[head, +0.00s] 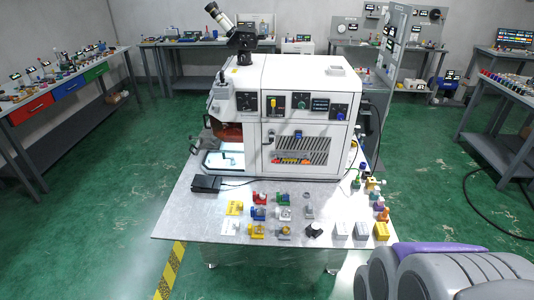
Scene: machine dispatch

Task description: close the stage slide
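A white machine (290,92) with a microscope-like eyepiece (220,20) on top stands on a metal table. On its left side is a lit open bay with a pale stage (222,160) at the bottom. A reddish-brown part (228,131) sits above the stage. The stage seems to reach out at the left of the bay, but it is too small to tell how far the slide is out. Grey rounded links of mine with a purple strip fill the bottom right corner. My gripper is not in view.
The table top (200,225) holds several small coloured parts in front of the machine. A black pad (206,184) lies near the bay, with a cable. A bench (50,95) stands at left, another bench (505,105) at right. Green floor is clear left of the table.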

